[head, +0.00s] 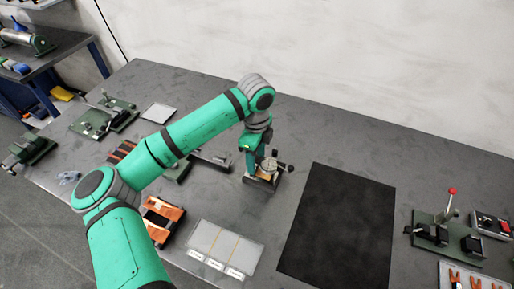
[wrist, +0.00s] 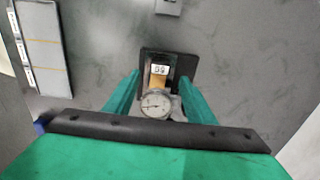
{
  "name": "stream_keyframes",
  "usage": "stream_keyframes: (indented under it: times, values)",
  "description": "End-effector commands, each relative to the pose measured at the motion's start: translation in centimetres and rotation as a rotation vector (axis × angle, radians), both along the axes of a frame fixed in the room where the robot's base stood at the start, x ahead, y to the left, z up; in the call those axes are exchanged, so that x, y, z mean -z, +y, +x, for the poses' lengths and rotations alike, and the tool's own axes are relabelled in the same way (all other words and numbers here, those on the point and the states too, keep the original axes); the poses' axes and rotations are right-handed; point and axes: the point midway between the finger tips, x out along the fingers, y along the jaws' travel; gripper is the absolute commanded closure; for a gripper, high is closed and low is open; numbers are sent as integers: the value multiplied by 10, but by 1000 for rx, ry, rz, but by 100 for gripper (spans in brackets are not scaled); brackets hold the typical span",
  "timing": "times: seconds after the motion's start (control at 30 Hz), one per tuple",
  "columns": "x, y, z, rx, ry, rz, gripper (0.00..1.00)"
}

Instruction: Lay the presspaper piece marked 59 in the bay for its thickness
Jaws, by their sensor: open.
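The tan presspaper piece (wrist: 158,82) lies at the dial thickness gauge (wrist: 155,105), partly under the round dial. Its white label appears to read 59, but the digits are small. In the head view the gauge (head: 268,167) stands mid-table and my arm partly covers it. My gripper (wrist: 160,78) is open, its green fingers on either side of the piece and gauge; I cannot tell whether they touch. The three-bay tray (head: 222,248) lies nearer the front edge, with small labels too blurred to read. It also shows at upper left in the wrist view (wrist: 40,50).
A black mat (head: 338,225) lies right of the gauge. A green lever fixture (head: 445,235) stands at far right, another (head: 104,118) at back left. Bare table shows between gauge and tray.

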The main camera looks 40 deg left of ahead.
Motion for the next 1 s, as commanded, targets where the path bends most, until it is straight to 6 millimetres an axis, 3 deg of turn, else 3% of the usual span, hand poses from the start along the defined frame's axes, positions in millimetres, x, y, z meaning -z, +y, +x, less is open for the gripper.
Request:
stream_keyframes:
  times: [0.1, 0.3, 0.7, 0.9, 0.93, 0.97, 1.0]
  values:
    - [18, 0, -1, 0, 2, -1, 50]
    - [37, -1, 1, 3, 0, -1, 50]
    - [42, -3, 1, 5, 0, -1, 50]
    - [42, -2, 1, 5, 0, -1, 94]
    - [42, -2, 1, 4, 0, -1, 94]
    - [42, -2, 1, 4, -1, -1, 77]
    - [42, -1, 1, 3, -1, -1, 87]
